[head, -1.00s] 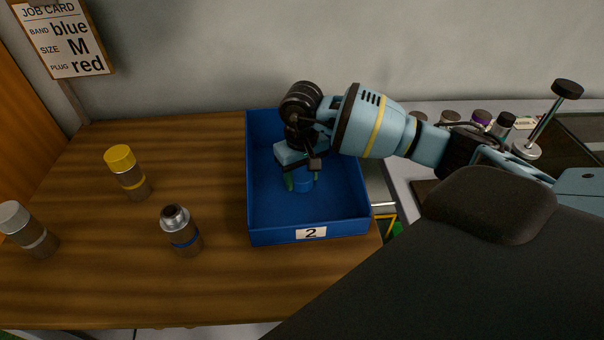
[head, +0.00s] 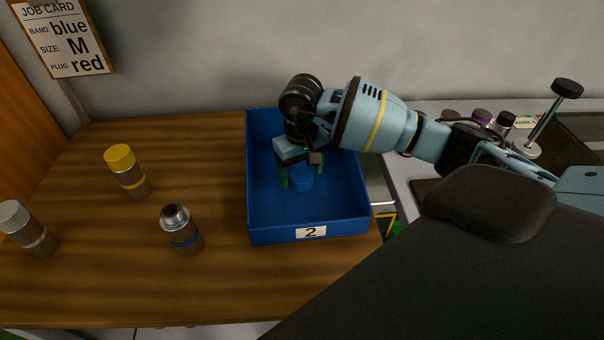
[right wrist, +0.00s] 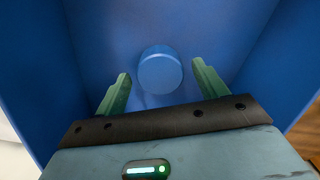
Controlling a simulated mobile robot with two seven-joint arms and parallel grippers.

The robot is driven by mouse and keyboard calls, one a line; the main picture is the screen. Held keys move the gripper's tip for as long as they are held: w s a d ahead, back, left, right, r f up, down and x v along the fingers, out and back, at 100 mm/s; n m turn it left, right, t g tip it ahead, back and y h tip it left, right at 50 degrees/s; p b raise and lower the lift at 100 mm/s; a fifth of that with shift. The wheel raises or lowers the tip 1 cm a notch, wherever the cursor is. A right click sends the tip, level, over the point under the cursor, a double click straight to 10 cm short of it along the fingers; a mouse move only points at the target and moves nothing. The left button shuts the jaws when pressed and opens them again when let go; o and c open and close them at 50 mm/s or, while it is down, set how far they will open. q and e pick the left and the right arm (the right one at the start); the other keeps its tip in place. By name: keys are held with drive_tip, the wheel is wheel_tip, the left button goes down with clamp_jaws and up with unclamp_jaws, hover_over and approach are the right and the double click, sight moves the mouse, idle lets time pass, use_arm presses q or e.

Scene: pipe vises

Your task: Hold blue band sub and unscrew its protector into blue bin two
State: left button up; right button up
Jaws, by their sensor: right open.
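The blue band sub (head: 181,231) stands on the wooden table, a grey metal cylinder with a blue band and a bare, dark-mouthed top. Its blue protector (head: 302,179) lies in blue bin two (head: 262,237), and the protector also shows in the right wrist view (right wrist: 160,70). My right gripper (head: 302,182) is inside the bin over the protector. Its green fingers (right wrist: 162,88) are open, one on each side of the protector with gaps between. My left gripper is not in view.
A yellow-capped sub (head: 127,172) and a grey-capped sub (head: 27,229) stand on the table to the left. A job card (head: 62,38) reads blue, M, red. Several capped parts and a vise handle (head: 548,118) are at the right. The table's front left is clear.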

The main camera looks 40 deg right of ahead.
sight(301, 175)
wheel_tip(301, 175, up, 11)
idle(0.3)
drive_tip(key=shift+f, duration=0.1)
